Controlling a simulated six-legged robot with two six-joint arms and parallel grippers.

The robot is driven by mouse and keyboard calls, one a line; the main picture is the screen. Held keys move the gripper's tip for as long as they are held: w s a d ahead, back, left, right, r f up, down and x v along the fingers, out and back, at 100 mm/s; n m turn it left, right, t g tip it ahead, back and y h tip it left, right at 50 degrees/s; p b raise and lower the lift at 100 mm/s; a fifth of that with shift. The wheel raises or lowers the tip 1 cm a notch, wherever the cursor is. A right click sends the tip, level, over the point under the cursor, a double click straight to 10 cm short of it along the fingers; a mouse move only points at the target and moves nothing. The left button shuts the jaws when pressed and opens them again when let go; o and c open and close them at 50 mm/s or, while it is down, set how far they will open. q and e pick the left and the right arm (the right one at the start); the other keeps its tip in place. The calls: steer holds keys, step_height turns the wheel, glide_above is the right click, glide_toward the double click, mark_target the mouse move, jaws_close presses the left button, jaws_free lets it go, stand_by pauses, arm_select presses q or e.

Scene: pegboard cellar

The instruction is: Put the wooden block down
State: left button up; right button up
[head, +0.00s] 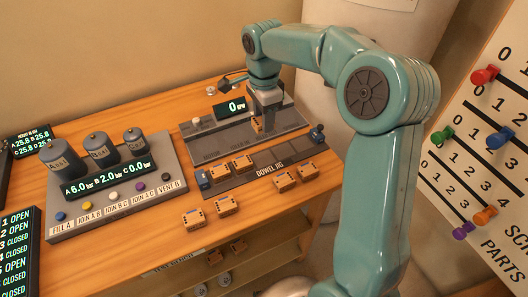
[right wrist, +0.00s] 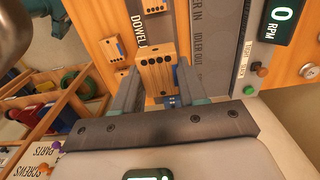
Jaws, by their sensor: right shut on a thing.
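My right gripper (head: 259,118) comes down from above over a grey board (head: 210,145) at the back right of the bench. It is shut on a wooden block (head: 257,125), which hangs below the fingers. In the right wrist view the block (right wrist: 155,60) stands out between the two fingers (right wrist: 157,82), with a row of dark holes on its face. I cannot tell whether the block touches the board. My left gripper is in neither view.
The dowel jig (head: 262,170) lies in front of the board. Several similar wooden blocks (head: 194,217) lie on the bench on and around it. A console with grey cylinders (head: 100,150) stands to the left. An RPM display (head: 233,107) is behind the gripper. A pegboard (head: 485,150) is at the right.

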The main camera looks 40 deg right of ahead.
glide_above(264, 159)
step_height(264, 159, down, 8)
steer(key=shift+f, duration=0.55)
step_height(264, 159, down, 4)
steer(key=shift+f, duration=0.15)
steer(key=shift+f, duration=0.2)
steer(key=o, duration=1)
steer(key=shift+w, duration=0.1)
steer(key=shift+o, duration=0.2)
